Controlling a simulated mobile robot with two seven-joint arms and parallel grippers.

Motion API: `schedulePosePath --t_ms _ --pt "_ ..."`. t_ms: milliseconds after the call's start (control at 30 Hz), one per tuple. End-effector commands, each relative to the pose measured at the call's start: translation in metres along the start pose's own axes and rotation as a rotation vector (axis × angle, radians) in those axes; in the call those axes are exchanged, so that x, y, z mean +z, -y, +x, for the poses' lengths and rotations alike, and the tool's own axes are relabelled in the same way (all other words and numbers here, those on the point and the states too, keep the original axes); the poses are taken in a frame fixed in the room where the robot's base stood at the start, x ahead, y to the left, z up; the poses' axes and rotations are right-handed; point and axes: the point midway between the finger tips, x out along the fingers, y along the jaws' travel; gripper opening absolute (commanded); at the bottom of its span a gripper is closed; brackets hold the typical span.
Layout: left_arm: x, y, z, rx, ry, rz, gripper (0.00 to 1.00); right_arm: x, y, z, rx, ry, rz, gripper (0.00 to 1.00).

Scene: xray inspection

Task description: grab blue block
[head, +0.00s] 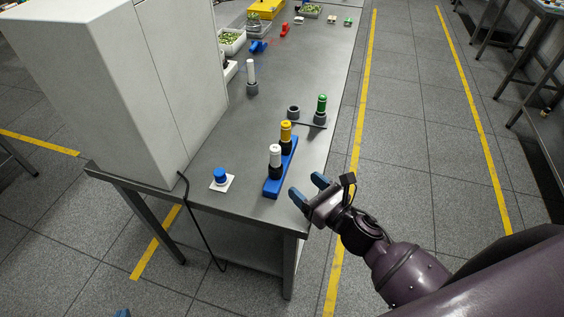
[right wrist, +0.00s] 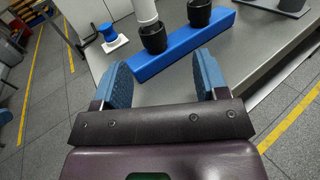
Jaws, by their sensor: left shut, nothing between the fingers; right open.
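The long blue block (head: 271,188) lies on the grey table near its front right corner. A white cylinder (head: 275,154) and a yellow cylinder (head: 286,130) stand upright in dark cups on it. My right gripper (head: 309,189) is open and empty, just off the table edge to the right of the block. In the right wrist view the blue block (right wrist: 182,46) lies ahead of and apart from the open fingers (right wrist: 162,72). Only a blue fingertip of my left gripper (head: 122,313) shows at the bottom edge, away from the table.
A blue knob (head: 221,175) on a white square sits left of the block. A green-topped cylinder (head: 321,105) and an empty dark cup (head: 293,112) stand behind. A big white cabinet (head: 120,80) fills the table's left side.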

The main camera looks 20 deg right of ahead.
Motion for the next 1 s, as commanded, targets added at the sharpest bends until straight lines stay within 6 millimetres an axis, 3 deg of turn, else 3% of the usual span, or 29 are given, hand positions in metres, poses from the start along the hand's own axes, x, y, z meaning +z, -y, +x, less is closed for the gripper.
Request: schedulePosePath --t_ms 200,400,733,1000 --pt "-0.002 0.0 -0.001 0.0 -0.001 0.0 0.0 -0.002 -0.006 0.015 0.049 0.012 -0.091 0.67" --pt "-0.005 0.0 -0.002 0.0 -0.004 0.0 0.0 -0.001 -0.007 0.043 0.047 0.011 -0.088 0.67" --pt "-0.012 0.0 -0.001 0.001 -0.012 0.001 0.0 -0.002 -0.009 0.066 0.046 0.011 -0.085 0.67" --pt "-0.016 0.001 -0.003 0.001 -0.014 0.001 0.0 -0.004 -0.013 0.101 0.045 0.01 -0.085 0.67"
